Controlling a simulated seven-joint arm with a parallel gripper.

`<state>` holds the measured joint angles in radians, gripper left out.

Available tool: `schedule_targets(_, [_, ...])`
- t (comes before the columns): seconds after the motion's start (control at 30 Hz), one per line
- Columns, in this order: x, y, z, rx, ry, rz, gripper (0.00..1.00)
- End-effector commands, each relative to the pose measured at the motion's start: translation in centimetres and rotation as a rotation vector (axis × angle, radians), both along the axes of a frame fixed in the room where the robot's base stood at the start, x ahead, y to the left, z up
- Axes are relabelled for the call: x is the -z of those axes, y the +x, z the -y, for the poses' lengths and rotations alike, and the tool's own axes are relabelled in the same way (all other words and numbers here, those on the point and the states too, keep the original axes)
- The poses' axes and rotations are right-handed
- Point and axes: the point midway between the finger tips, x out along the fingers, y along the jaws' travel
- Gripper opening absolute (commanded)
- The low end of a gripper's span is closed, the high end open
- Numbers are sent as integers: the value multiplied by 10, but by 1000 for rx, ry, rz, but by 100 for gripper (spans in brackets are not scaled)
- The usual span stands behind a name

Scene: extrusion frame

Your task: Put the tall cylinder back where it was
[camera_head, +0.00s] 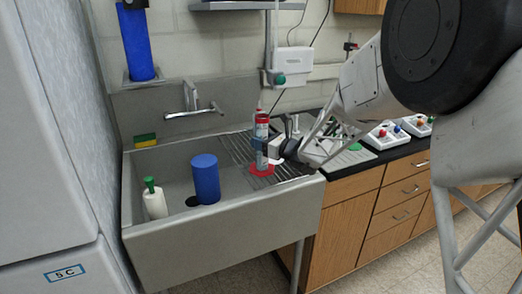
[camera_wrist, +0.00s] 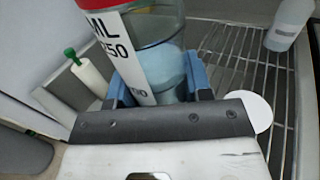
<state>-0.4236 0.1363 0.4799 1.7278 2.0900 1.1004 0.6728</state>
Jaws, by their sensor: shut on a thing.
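The tall cylinder (camera_head: 262,131) is a clear graduated cylinder with a red and white label and a red disc base (camera_head: 261,170). It stands upright at the left part of the ribbed drainboard (camera_head: 291,168); I cannot tell whether the base touches it. My gripper (camera_head: 266,146) comes from the right and is shut on the cylinder's body. In the wrist view, the blue fingers (camera_wrist: 158,88) flank the cylinder (camera_wrist: 155,50), whose label shows "ML" and "250". Its base is hidden there.
The sink basin left of the drainboard holds a blue cylinder (camera_head: 206,180) and a white green-topped bottle (camera_head: 154,199). A sponge (camera_head: 145,140) lies on the back left rim. Trays (camera_head: 383,135) stand on the counter to the right.

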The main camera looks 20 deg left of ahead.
Motion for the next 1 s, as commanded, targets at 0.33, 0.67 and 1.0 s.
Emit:
schedule_targets(0.33, [1,0,0,0,0,0,1])
schedule_targets(0.67, [28,0,0,-1,0,-2,1])
schedule_targets(1.0, [35,0,0,0,0,0,1])
